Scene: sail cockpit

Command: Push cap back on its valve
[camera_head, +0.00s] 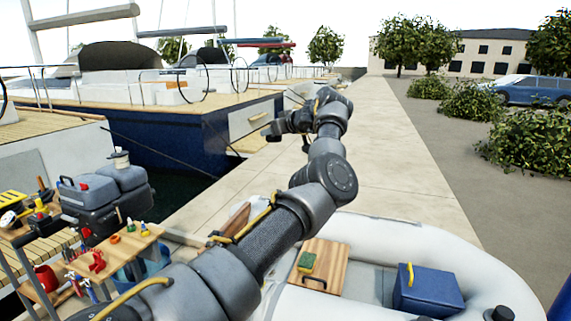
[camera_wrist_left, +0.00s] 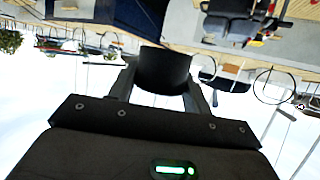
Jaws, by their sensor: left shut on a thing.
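My left arm reaches up and forward across the middle of the head view. My left gripper (camera_head: 272,131) is small there, high over the quay edge near the blue hull, and what it holds cannot be made out. In the left wrist view my left gripper (camera_wrist_left: 160,80) is shut on a black, round, cup-like thing (camera_wrist_left: 163,72), which looks like the cap. The cap is clear of any surface there. A black round fitting (camera_head: 500,313) sits on the dinghy's pale tube at the lower right; it may be the valve. My right gripper is not in view.
The grey inflatable dinghy (camera_head: 420,238) holds a blue box (camera_head: 428,290) and a wooden board (camera_head: 322,262) with a sponge (camera_head: 306,262). A wooden tool shelf (camera_head: 115,250) stands at left. A blue-hulled yacht (camera_head: 190,145) lies behind. The concrete quay (camera_head: 385,150) is clear.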

